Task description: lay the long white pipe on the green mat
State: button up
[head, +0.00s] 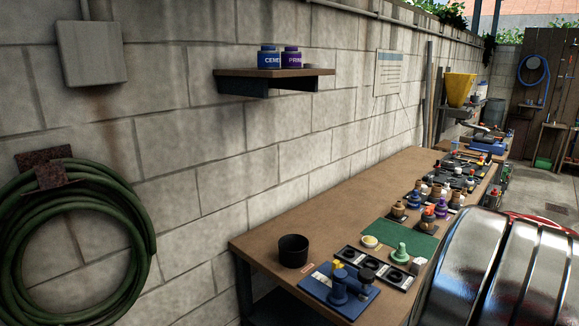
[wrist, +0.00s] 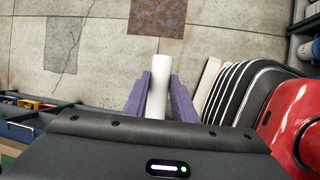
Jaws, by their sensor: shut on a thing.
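The white pipe (wrist: 163,98) is in the wrist view, between the two purple fingers of my gripper (wrist: 161,77). My gripper is shut on it. Only part of the pipe shows past the fingers, over concrete floor; its full length is hidden. The green mat (head: 418,242) lies on the brown workbench in the head view, with small things at its edges. My gripper and the pipe do not show in the head view, and the mat does not show in the wrist view.
The workbench (head: 330,215) runs along the block wall. A black cup (head: 293,251) and a blue tray (head: 340,298) with fittings stand near its front end. A green bottle-shaped piece (head: 401,253) stands by the mat. Several bottles crowd the bench beyond it. A shelf (head: 275,73) hangs above.

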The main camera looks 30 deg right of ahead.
jog(key=w+a+f, duration=0.3)
jog(key=w+a, duration=1.3)
jog(key=w, duration=0.2)
jog(key=w+a+f+m, duration=0.1)
jog(key=w+a+f, duration=0.1)
jog(key=w+a, duration=1.3)
jog(key=w+a+f, duration=0.3)
jog(key=w+a, duration=1.3)
jog(key=w, duration=0.6)
jog(key=shift+a+f+m+y, duration=0.3)
jog(key=shift+a+m, duration=0.05)
jog(key=shift+m, duration=0.05)
jog(key=w+a+f+x, duration=0.1)
jog(key=a+x, duration=0.1)
jog(key=x, duration=1.2)
jog(key=shift+a+r, duration=0.1)
jog(key=shift+a, duration=0.05)
